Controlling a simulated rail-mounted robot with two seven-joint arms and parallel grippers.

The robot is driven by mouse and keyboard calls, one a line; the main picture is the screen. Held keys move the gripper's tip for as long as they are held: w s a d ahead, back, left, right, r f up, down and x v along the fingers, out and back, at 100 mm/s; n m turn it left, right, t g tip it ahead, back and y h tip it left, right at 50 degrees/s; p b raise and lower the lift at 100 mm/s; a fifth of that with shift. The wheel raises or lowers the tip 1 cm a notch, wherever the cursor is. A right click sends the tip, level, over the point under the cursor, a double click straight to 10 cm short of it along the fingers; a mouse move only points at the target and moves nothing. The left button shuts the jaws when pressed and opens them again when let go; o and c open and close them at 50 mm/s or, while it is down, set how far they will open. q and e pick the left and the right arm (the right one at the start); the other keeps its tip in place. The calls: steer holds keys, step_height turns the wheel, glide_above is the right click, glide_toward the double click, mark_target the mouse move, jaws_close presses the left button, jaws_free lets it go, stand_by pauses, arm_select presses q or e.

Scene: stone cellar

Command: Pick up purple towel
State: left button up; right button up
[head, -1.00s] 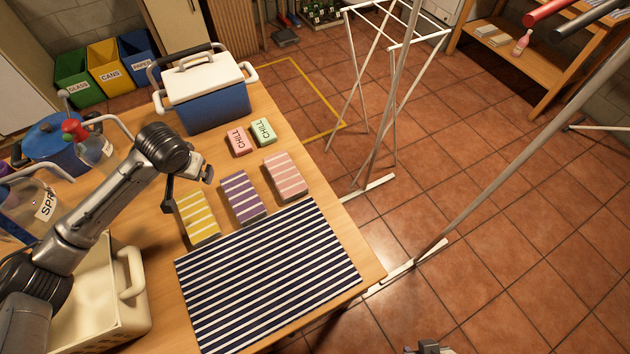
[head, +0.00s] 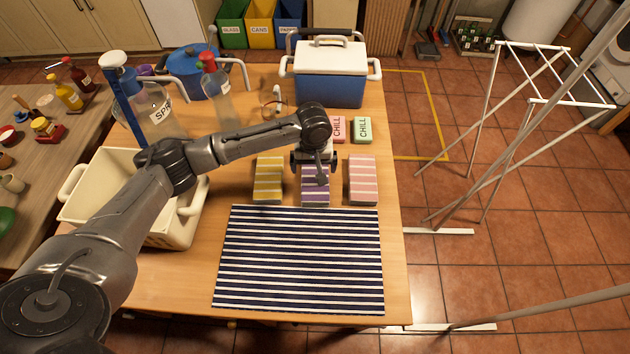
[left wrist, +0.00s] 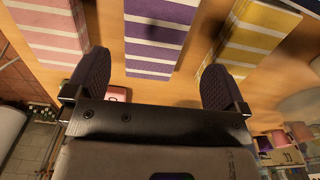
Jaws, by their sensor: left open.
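The purple and white striped towel (head: 315,198) lies folded on the wooden table, between a yellow striped towel (head: 268,180) and a pink striped towel (head: 362,180). My left gripper (head: 314,168) is above the purple towel's far part and hides some of it. In the left wrist view, the purple towel (left wrist: 158,34) shows between the two spread fingers of the left gripper (left wrist: 155,66), with nothing held. The pink towel (left wrist: 52,28) and the yellow towel (left wrist: 255,28) show on either side. My right gripper is out of view.
A dark blue and white striped mat (head: 300,260) lies in front of the towels. Two ice packs (head: 362,130) and a blue cooler (head: 330,80) stand behind. A cream basket (head: 100,165) and bottles (head: 218,95) are at left. A drying rack (head: 530,75) stands right.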

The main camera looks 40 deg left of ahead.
mark_target(315, 183)
arm_select(q)
step_height(315, 183, down, 3)
steer(key=shift+d+f, duration=0.1)
steer(key=shift+s+d+f+b, duration=0.15)
steer(key=shift+f+b, duration=0.4)
steer(key=shift+f, duration=0.85)
steer(key=shift+w+d+f+b, duration=0.1)
steer(key=shift+f+b, duration=0.45)
steer(key=shift+f, duration=0.8)
steer(key=c, duration=0.6)
